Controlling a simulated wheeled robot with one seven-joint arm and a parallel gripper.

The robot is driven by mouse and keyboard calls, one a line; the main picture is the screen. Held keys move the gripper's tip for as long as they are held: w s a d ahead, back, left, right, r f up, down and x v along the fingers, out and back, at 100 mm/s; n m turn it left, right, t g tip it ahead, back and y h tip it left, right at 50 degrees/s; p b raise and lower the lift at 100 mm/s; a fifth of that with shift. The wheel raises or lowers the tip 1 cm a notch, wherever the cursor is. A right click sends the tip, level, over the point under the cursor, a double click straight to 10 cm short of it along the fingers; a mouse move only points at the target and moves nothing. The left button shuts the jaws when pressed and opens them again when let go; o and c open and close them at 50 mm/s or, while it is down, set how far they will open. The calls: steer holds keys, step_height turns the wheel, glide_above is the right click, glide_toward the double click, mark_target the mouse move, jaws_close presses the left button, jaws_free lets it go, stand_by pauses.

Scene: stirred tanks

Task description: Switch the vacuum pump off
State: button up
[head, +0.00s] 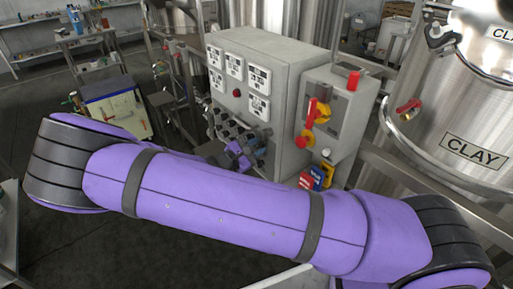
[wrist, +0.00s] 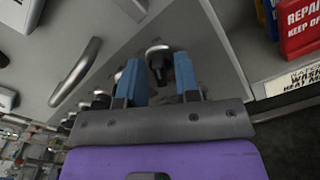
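A grey control cabinet (head: 268,58) stands in the middle of the head view, with several white gauges and a row of dark knobs low on its front. In the wrist view, a dark knob with a pale collar (wrist: 158,62) shows just beyond my gripper (wrist: 158,80). My gripper is open, its two blue fingers on either side of the knob with gaps. I cannot tell whether they reach around it. In the head view, my gripper (head: 256,147) is at the cabinet's lower front, partly hidden by my arm. No label reads as the vacuum pump.
A side box (head: 338,102) carries red and yellow switches. Red and blue tags (head: 318,178) hang below it; a red one also shows in the wrist view (wrist: 302,28). A metal handle (wrist: 76,72) is left of my gripper. A steel CLAY tank (head: 455,100) stands right.

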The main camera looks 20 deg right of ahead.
jaws_close()
steer(key=shift+n, duration=0.3)
steer(key=n, duration=1.1)
steer(key=shift+n, duration=0.3)
stand_by(0.3)
steer(key=shift+o, duration=1)
jaws_free()
